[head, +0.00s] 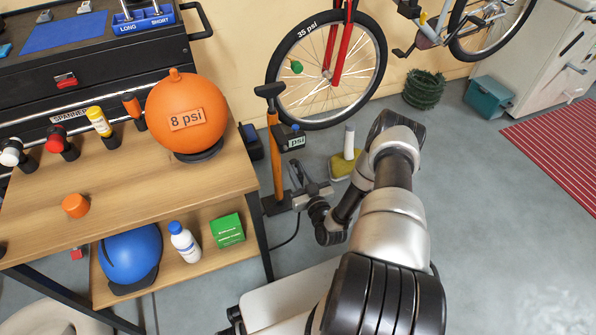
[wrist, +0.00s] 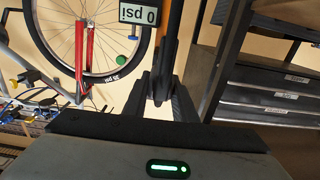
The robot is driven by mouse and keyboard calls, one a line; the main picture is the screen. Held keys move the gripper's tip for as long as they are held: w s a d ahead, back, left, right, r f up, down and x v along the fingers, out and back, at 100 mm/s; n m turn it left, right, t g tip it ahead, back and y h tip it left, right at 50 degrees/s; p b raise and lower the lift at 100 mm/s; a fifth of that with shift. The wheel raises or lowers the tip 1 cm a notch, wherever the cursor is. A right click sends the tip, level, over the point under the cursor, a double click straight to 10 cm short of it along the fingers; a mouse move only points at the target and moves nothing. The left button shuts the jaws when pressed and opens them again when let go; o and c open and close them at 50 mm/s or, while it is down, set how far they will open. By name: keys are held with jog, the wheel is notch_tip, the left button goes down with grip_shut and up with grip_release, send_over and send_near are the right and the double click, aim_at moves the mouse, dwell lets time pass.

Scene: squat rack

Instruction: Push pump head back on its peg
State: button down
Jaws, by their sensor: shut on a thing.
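A floor pump (head: 277,155) with an orange barrel and black T-handle stands beside the bench. Its gauge (head: 293,141) shows at the barrel's side; in the wrist view the gauge (wrist: 137,14) appears upside down and reads 0 psi. My gripper (head: 296,185) is low beside the barrel. In the wrist view my gripper (wrist: 163,98) is shut on a small dark piece, apparently the pump head (wrist: 160,84), in front of the orange barrel (wrist: 173,32). The fingers hide most of it. I cannot make out the peg or whether the head touches it. A dark hose (head: 288,240) curves on the floor.
The wooden bench (head: 110,190) with an orange ball (head: 187,112) labelled 8 psi is close on the left. A bicycle wheel (head: 328,70) labelled 35 psi is behind the pump.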

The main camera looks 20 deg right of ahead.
aim_at(286, 148)
jog(key=shift+w+b, duration=0.45)
jog(key=shift+w, duration=2.05)
jog(key=shift+w, duration=0.2)
jog(key=shift+w, duration=0.35)
jog(key=shift+w, duration=0.95)
jog(key=c, duration=1)
grip_release()
jog(key=shift+o, duration=0.6)
jog(key=o, duration=0.9)
